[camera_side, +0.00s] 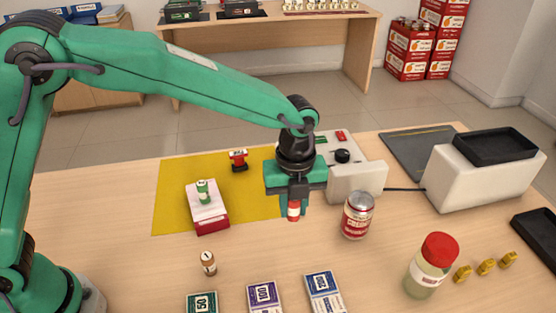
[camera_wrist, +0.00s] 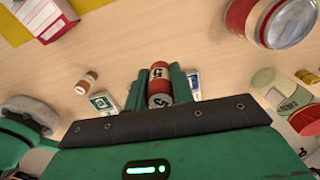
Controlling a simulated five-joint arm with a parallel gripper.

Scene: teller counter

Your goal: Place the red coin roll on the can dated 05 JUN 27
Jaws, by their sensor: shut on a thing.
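My gripper (camera_side: 293,207) is shut on the red coin roll (camera_side: 293,210), which is red with a pale band and held upright above the counter. In the wrist view the red coin roll (camera_wrist: 159,86) sits between the two green fingers of my gripper (camera_wrist: 160,82). A red and white can with a silver top (camera_side: 357,215) stands on the counter to the right of the held roll, apart from it. In the wrist view the can (camera_wrist: 273,22) is at the upper right. Its date cannot be read in either view.
An orange-brown roll (camera_side: 208,263) stands in front. A red-lidded jar (camera_side: 430,265) is at the right. Banknote bundles (camera_side: 263,297) lie along the front. A white machine (camera_side: 357,182) stands behind the can.

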